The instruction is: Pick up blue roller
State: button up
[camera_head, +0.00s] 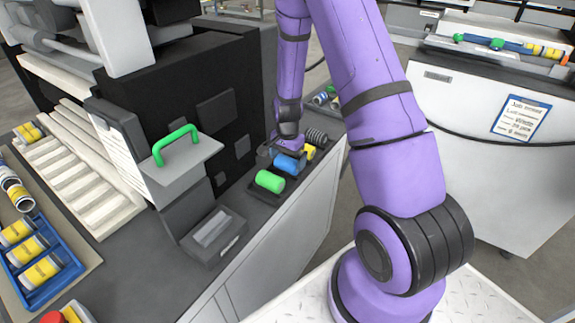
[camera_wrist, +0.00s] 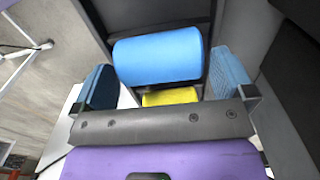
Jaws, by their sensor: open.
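The blue roller (camera_head: 287,165) lies on a dark tray (camera_head: 261,193) on the counter in the head view, between a green roller (camera_head: 270,181) and a yellow roller (camera_head: 309,151). My gripper (camera_head: 283,151) is just above it and partly hides it. In the wrist view the blue roller (camera_wrist: 158,56) lies crosswise ahead of my gripper (camera_wrist: 166,82), between its two blue finger pads. The pads are apart and a gap shows at least on the right side. The yellow roller (camera_wrist: 170,96) shows behind the gripper's crossbar.
A dark ribbed roller (camera_head: 316,136) lies at the tray's far end. A black machine block (camera_head: 195,110) rises left of the tray, with a green-handled plate (camera_head: 178,158) nearer. A blue rack of yellow-labelled cylinders (camera_head: 38,262) stands at left. The counter's right edge is close to the tray.

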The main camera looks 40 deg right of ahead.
jog(key=shift+f, duration=0.85)
jog(key=c, duration=0.9)
jog(key=shift+r, duration=0.15)
